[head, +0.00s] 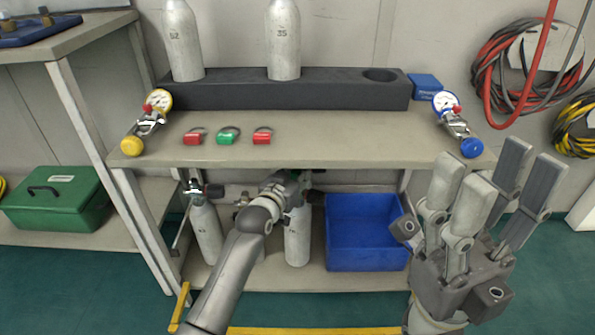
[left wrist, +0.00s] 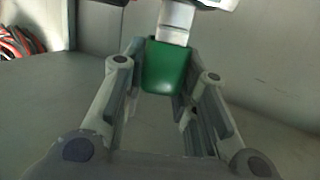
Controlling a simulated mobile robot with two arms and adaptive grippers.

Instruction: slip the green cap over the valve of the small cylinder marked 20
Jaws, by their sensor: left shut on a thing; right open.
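A green cap (left wrist: 168,68) sits between the two fingers of my left gripper (left wrist: 165,85) in the left wrist view. A pale, shiny piece stands against its far end; I cannot tell whether they touch. In the head view my left gripper (head: 303,187) is at the bench's front edge, above the lower shelf, and the cap is hidden there. Small grey cylinders stand on the lower shelf: one at left (head: 207,232) with a dark valve, one at right (head: 297,240) below my gripper, another mostly behind my arm. Their marks are unreadable. My right gripper (head: 487,185) is open and empty.
Red, green (head: 228,136) and red padlock-like pieces lie on the bench (head: 330,140). Yellow and blue gauge assemblies lie at its ends. A dark rack (head: 335,92) holds cylinders 52 and 35. A blue bin (head: 367,245) stands right of the small cylinders.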

